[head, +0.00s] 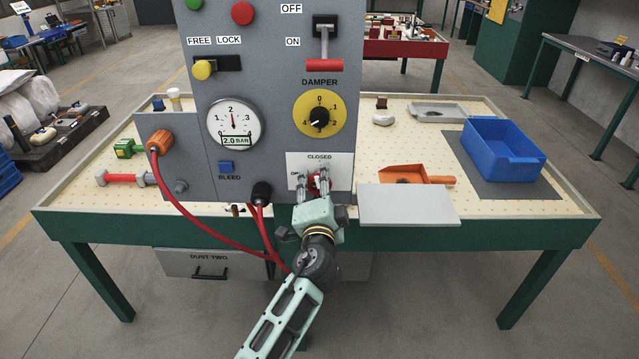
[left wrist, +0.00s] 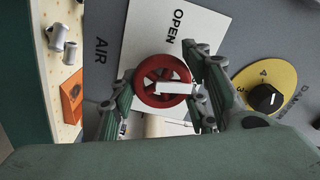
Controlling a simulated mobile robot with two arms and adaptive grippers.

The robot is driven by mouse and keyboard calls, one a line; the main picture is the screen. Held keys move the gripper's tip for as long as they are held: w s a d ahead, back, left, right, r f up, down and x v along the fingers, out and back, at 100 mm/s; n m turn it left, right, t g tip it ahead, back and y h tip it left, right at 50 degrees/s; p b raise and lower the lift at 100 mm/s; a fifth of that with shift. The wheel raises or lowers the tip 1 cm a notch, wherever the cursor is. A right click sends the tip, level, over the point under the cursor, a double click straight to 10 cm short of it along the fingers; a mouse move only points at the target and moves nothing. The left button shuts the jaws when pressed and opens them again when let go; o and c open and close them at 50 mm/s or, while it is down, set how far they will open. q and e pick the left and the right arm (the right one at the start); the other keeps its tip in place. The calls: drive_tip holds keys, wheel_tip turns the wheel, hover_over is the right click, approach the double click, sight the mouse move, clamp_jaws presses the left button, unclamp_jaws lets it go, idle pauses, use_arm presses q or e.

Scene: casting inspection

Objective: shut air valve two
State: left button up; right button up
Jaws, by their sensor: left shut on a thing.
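The air valve is a red spoked handwheel (left wrist: 146,82) with a white pointer, on a white plate (left wrist: 141,30) on the grey panel. In the left wrist view the plate reads OPEN, and AIR is lettered beside it. In the head view, CLOSED stands at the plate's top and a partly hidden OPEN at its left. My left gripper (head: 312,182) is shut on the wheel, one finger at each side; its fingers (left wrist: 163,88) show in the left wrist view. In the head view it hides most of the wheel. My right gripper is not in view.
The panel (head: 276,85) also carries a pressure gauge (head: 234,122) at 2.0 BAR, a yellow damper dial (head: 336,103) and a blue bleed button (head: 227,167). Red hoses (head: 215,237) hang left of my left arm. A grey plate (head: 408,205) and a blue bin (head: 500,155) are at right.

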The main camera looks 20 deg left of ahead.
use_arm(q)
drive_tip(key=shift+d+f+m+p, duration=0.1)
drive_tip(key=shift+f+m+p, duration=0.15)
drive_tip(key=shift+m, duration=0.85)
drive_tip(key=o, duration=1.1)
drive_tip(key=shift+r, duration=0.1)
drive_tip(key=v, duration=1.2)
